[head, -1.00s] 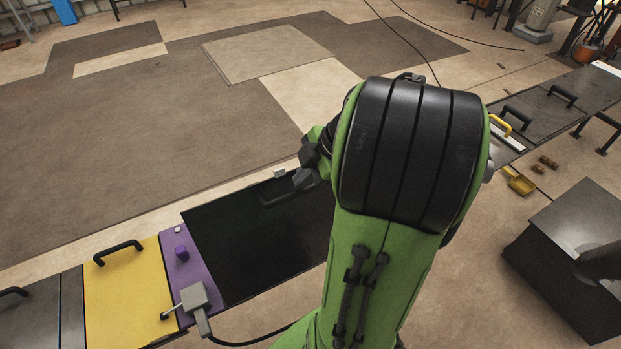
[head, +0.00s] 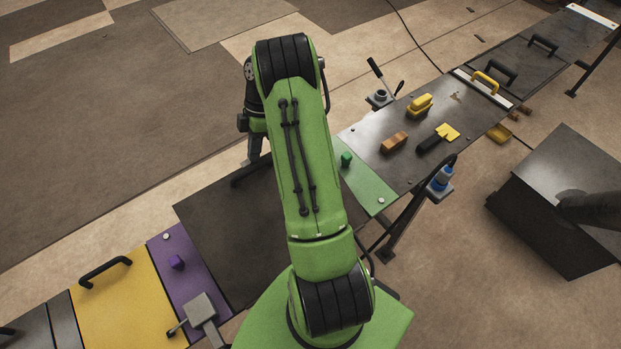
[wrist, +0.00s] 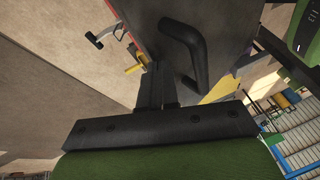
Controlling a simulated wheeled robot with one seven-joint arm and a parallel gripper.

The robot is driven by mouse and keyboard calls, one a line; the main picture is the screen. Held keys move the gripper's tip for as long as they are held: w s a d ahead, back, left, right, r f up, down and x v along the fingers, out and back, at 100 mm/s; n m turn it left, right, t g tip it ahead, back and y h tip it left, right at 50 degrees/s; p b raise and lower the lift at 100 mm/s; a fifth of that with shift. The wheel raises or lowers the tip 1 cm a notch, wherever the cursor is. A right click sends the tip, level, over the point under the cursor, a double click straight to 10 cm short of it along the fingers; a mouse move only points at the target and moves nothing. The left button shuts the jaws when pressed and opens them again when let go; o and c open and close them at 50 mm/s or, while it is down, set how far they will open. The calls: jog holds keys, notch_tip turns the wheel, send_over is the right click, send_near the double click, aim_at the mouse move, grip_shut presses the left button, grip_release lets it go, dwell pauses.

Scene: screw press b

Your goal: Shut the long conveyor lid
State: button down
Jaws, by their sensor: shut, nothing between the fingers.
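The long conveyor lid (head: 220,215) is the plain dark panel between the purple and green sections in the head view. Its far edge seems to sit slightly above the neighbouring purple section, though how far it is raised is hard to judge. My arm hides its middle and right part. Its black bar handle (head: 248,174) lies near the far edge, and it also shows in the wrist view (wrist: 188,42). My gripper (head: 256,158) is beside that handle at the far edge. In the wrist view the shut, empty fingers (wrist: 155,78) are left of the handle, apart from it.
A purple section (head: 185,262) with a knob and a yellow lid (head: 118,305) lie to the left. A green section (head: 370,190) and a dark top with a yellow block (head: 420,105) and brushes are to the right. A grey box (head: 560,200) stands at right. Floor beyond is clear.

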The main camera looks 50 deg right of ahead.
jog(key=w+f+b, duration=0.1)
jog(key=f, duration=0.2)
jog(key=w+f+b, duration=0.1)
jog(key=f, duration=0.2)
jog(key=w+d+f+b, duration=0.1)
jog(key=f, duration=0.2)
jog(key=shift+w+f+b, duration=0.1)
jog(key=shift+f+b, duration=0.2)
jog(key=shift+b, duration=0.1)
